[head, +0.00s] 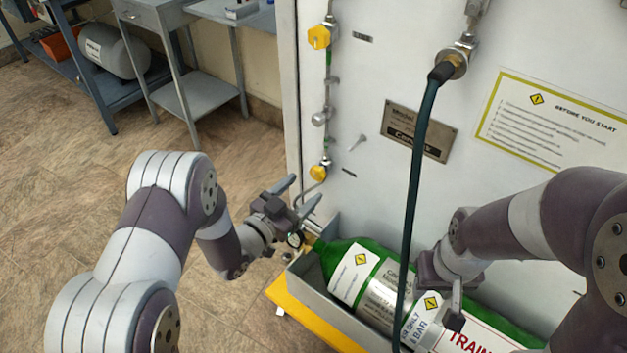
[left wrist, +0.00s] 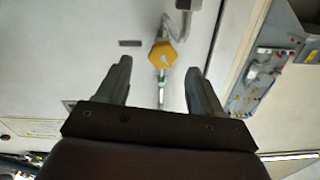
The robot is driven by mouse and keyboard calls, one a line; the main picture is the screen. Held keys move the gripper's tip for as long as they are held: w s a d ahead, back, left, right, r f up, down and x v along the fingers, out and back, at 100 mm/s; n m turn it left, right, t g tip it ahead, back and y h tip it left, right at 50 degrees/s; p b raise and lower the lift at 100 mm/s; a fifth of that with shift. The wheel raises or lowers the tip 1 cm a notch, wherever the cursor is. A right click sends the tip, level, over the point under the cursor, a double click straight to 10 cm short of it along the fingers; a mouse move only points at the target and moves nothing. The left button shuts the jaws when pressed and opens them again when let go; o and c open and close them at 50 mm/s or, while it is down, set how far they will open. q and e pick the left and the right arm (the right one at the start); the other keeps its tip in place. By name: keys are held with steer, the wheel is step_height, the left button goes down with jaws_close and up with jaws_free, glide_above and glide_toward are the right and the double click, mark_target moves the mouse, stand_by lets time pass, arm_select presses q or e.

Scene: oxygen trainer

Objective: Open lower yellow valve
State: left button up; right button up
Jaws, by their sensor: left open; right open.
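The lower yellow valve (head: 318,172) is a small yellow knob low on a vertical pipe at the left side of the white panel. My left gripper (head: 305,194) is open and empty, just below and left of that knob, with its fingers pointing toward the panel. In the left wrist view, which looks upside down, the yellow knob (left wrist: 162,57) shows between the open fingers (left wrist: 160,66). I see no contact with it. The upper yellow valve (head: 319,37) is higher on the same pipe. My right gripper (head: 440,293) is open above the green cylinder.
A green cylinder (head: 340,262) lies in a grey tray (head: 340,316) at the panel's foot. A dark hose (head: 415,175) hangs in front of the panel. A metal nameplate (head: 418,131) is right of the pipe. A grey side table (head: 205,100) stands at the back left.

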mark_target(316, 176)
arm_select(q)
steer(key=x, duration=0.3)
steer(key=shift+w+a+f, duration=0.1)
steer(key=shift+w+f, duration=0.05)
steer(key=shift+w, duration=0.1)
arm_select(e)
steer(key=shift+w+a+f, duration=0.15)
steer(key=shift+a+f, duration=0.05)
steer(key=shift+f, duration=0.2)
arm_select(q)
steer(key=shift+w+d, duration=0.35)
steer(key=shift+w, duration=0.15)
steer(key=c, duration=1.1)
steer(key=shift+o, duration=0.2)
steer(key=n, duration=0.1)
steer(key=n+p, duration=0.1)
steer(key=shift+s+r+n, duration=0.1)
steer(key=shift+r+n, duration=0.2)
steer(key=shift+r, duration=0.05)
steer(key=shift+n+p, duration=0.45)
steer(key=shift+n, duration=0.25)
steer(key=shift+f+n, duration=0.2)
steer(key=shift+n, duration=0.6)
steer(key=o, duration=1.1)
steer(key=shift+c, duration=0.2)
arm_select(e)
step_height(316, 176, up, 2)
steer(key=shift+r, duration=0.25)
